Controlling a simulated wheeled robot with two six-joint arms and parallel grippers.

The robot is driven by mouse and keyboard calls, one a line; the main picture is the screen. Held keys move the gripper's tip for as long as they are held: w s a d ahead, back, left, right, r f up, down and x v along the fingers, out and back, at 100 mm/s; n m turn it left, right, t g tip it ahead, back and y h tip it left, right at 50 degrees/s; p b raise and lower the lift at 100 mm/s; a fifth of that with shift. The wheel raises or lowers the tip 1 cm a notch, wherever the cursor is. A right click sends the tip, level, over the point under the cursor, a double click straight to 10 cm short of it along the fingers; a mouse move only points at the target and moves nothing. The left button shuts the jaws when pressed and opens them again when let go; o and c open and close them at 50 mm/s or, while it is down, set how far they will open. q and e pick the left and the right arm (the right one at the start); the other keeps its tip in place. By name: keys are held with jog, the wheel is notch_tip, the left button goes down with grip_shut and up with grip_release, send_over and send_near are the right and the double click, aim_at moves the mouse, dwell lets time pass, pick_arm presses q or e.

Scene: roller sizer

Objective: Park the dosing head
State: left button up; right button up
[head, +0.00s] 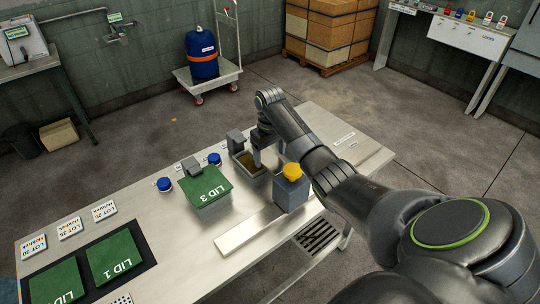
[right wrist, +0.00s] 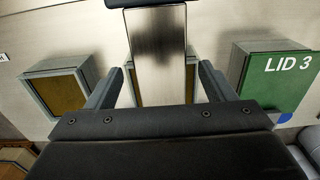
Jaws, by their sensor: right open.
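My right gripper (head: 257,162) points down over a grey bin (head: 238,171) with brown contents. In the right wrist view its two fingers (right wrist: 160,75) are apart, one on each side of a brushed-metal block (right wrist: 158,38). Small gaps show between block and fingers, and I see no grip on it. The block covers the middle of a brown-filled bin behind it. I cannot tell for certain whether this block is the dosing head. Grey upright blocks stand behind the bin (head: 235,140) and behind the LID 3 box (head: 191,165). My left gripper is not in view.
The green LID 3 (head: 209,187) covers a box left of the bin. Two blue-capped jars (head: 164,184), LID 1 (head: 113,258) and lot cards (head: 70,228) are further left. A pale strip (head: 245,232) lies in front.

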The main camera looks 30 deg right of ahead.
jog(key=shift+f, duration=0.7)
jog(key=c, duration=1.4)
